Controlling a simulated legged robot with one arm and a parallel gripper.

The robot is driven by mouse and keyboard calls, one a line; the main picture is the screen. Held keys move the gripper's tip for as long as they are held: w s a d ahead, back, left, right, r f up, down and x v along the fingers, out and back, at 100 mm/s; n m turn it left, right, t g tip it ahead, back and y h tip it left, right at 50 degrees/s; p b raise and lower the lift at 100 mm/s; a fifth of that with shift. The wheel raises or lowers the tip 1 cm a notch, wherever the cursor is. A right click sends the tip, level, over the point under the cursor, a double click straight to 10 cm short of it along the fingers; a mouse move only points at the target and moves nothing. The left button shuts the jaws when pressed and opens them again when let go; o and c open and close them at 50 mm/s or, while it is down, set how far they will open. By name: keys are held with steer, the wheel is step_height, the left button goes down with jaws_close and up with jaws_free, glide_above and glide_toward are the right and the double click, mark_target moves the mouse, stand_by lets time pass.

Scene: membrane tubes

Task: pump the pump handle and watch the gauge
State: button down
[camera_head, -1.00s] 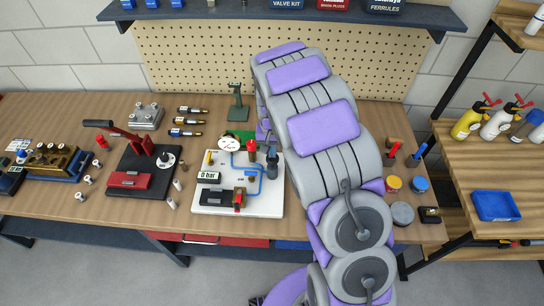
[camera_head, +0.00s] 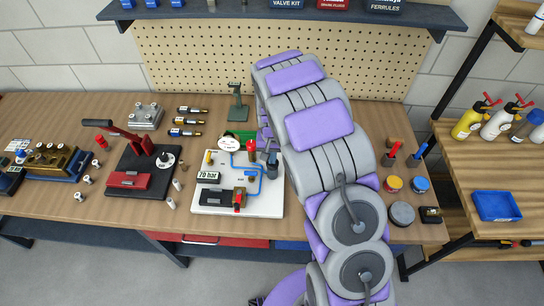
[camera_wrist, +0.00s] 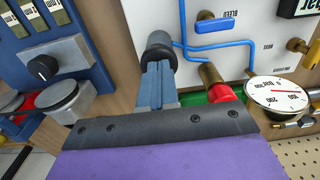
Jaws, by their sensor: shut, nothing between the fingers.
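A lever pump (camera_head: 126,180) with a red body and a long handle (camera_head: 125,132) stands on a black base at the left of the bench, well away from my gripper. A white panel (camera_head: 210,205) carries a round dial gauge (camera_head: 229,143) and a digital readout (camera_head: 208,177) showing 70 bar. In the wrist view the gauge (camera_wrist: 278,92) has a red needle. My gripper (camera_head: 268,148) is at the panel's right edge, shut and empty. In the wrist view my shut fingers (camera_wrist: 158,75) meet or overlap a dark cylinder (camera_wrist: 160,46); contact is unclear.
A red knob (camera_wrist: 221,92) is close beside my fingers. A blue box with a black knob (camera_wrist: 42,67) and silver caps lie on the other side. Small fittings (camera_head: 90,180) and a brass manifold (camera_head: 52,160) are farther left. A shelf with bottles (camera_head: 495,125) stands right.

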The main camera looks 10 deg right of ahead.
steer(key=shift+r+p, duration=1.05)
steer(key=shift+r, duration=2.45)
